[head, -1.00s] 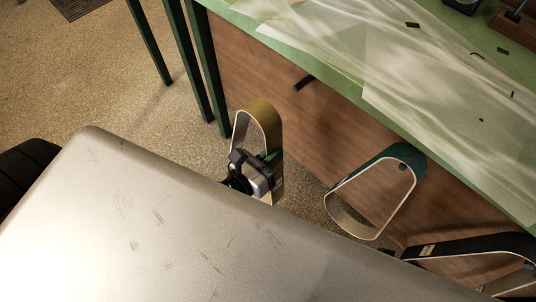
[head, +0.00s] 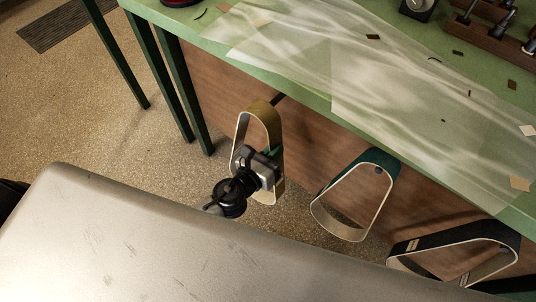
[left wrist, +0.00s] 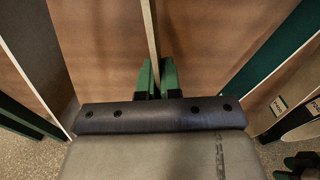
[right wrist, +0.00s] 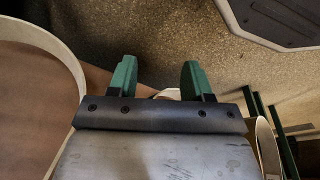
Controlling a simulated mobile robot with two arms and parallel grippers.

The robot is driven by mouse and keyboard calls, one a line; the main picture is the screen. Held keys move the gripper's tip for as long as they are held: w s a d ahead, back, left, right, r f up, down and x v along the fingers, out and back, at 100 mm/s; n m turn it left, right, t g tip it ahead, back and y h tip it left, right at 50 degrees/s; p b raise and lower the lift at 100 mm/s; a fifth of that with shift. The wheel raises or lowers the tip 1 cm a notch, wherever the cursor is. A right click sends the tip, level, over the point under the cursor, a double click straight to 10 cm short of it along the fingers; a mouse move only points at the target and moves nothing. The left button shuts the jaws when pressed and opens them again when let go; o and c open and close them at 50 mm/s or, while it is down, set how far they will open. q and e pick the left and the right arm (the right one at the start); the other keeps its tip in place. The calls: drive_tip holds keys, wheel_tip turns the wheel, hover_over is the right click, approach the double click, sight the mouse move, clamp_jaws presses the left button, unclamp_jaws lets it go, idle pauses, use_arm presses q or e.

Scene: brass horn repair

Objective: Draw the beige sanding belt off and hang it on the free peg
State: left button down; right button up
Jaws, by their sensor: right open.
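The beige sanding belt (head: 263,113) is a tall loop, tan-olive outside with a pale edge, in front of the brown panel. My left gripper (head: 272,164) is shut on its lower part; in the left wrist view the belt's pale edge (left wrist: 150,40) stands between the green fingers (left wrist: 156,78). The dark peg (head: 279,99) sticks out of the panel just behind the belt's top. The belt overlaps its outer end in the picture; I cannot tell whether the loop is around it. My right gripper (right wrist: 158,80) is open and empty; it is not seen in the head view.
A teal belt (head: 375,160) hangs on a peg to the right, and a black belt (head: 430,240) hangs farther right. The green bench top (head: 310,75) juts above the panel. Green legs (head: 185,95) stand at the left. A pale loop (right wrist: 75,65) is left of my right gripper.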

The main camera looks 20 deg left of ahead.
use_arm(q)
drive_tip(key=shift+x, duration=3.25)
use_arm(e)
drive_tip(key=shift+s+f, duration=0.25)
drive_tip(key=shift+f, duration=0.3)
use_arm(q)
drive_tip(key=shift+f, duration=0.15)
use_arm(e)
drive_tip(key=shift+w+r, duration=0.25)
drive_tip(key=shift+r, duration=0.15)
use_arm(q)
drive_tip(key=shift+f, duration=0.15)
use_arm(e)
drive_tip(key=shift+s+a+r, duration=0.1)
drive_tip(key=shift+r, duration=0.2)
use_arm(q)
drive_tip(key=shift+f+b, duration=0.2)
drive_tip(key=shift+b, duration=0.15)
use_arm(e)
drive_tip(key=shift+w+r, duration=0.45)
drive_tip(key=shift+r, duration=0.1)
